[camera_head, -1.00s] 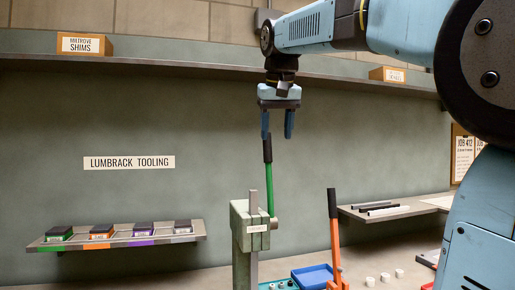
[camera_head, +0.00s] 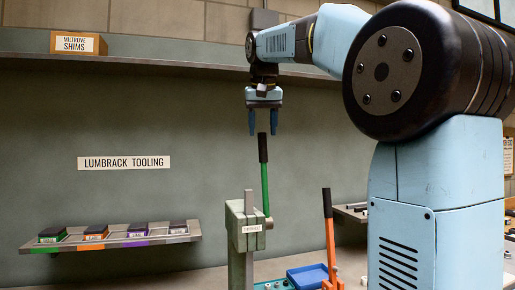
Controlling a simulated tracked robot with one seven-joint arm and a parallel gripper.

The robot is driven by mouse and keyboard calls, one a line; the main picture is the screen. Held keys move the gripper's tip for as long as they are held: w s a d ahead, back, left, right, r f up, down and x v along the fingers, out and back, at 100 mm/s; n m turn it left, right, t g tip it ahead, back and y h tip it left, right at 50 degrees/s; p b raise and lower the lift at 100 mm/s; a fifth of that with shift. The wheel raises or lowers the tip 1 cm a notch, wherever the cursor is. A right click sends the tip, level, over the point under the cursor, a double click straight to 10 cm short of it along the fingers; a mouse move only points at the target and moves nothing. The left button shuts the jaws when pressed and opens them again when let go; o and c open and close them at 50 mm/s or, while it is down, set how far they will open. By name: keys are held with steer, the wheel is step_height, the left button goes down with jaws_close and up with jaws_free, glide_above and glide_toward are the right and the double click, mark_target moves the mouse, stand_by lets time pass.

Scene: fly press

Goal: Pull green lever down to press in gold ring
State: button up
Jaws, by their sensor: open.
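The green lever (camera_head: 265,187) with a black grip stands nearly upright at the right side of a grey-green press (camera_head: 238,215). From this view I cannot tell whether the fingers are at the same depth as the lever. I cannot make out the gold ring; the lower part of the press is cut off by the frame's bottom edge.
An orange lever (camera_head: 328,235) with a black grip stands to the right, near a blue tray (camera_head: 308,274). A wall shelf (camera_head: 120,240) at left holds several coloured blocks. A high shelf (camera_head: 170,65) runs behind my arm.

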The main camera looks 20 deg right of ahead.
mark_target(262, 146)
steer(key=x, duration=0.6)
steer(key=shift+w+f, duration=0.15)
steer(key=shift+f, duration=0.05)
jaws_close()
stand_by(0.4)
